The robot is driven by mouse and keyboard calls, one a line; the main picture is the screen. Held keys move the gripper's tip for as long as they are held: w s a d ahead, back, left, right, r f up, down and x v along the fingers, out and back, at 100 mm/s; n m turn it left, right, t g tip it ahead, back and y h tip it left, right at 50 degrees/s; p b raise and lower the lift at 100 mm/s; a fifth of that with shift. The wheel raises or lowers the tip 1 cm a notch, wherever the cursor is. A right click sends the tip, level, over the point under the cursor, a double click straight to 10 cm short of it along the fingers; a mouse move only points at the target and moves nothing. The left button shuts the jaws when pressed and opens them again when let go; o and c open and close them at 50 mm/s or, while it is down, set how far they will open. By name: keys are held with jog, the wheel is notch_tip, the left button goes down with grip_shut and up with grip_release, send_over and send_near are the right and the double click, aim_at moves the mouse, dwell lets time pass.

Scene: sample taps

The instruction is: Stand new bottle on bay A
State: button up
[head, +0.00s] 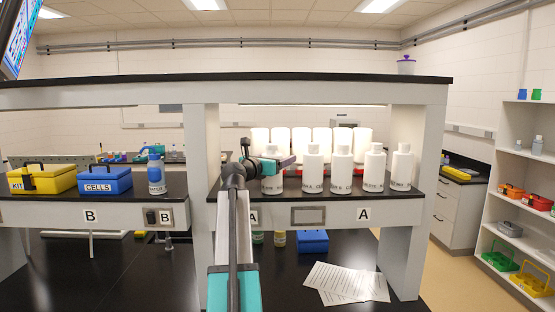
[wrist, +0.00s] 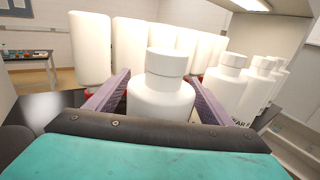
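My gripper (head: 270,163) is at the left end of the bottle row on the right-hand shelf, labelled A. In the wrist view its purple fingers (wrist: 158,95) lie on either side of a white capped bottle (wrist: 160,95). The same bottle shows in the head view (head: 272,184), partly hidden by the gripper, and looks upright with its base at shelf level. I cannot tell whether the fingers press on it or stand slightly apart. The bay A label (head: 363,214) is on the shelf's front edge; another A label is partly covered by my arm.
Several white bottles (head: 342,168) stand to the right on the same shelf. A row of white containers (head: 320,140) with red bases stands behind. Uprights bound the bay.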

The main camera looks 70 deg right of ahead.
jog(key=shift+r, duration=0.15)
jog(key=w+a+b, duration=0.2)
jog(key=a+b, duration=0.2)
jog(key=a, duration=0.7)
jog(key=shift+w+a, duration=0.15)
jog(key=shift+a, duration=0.25)
dwell(0.5)
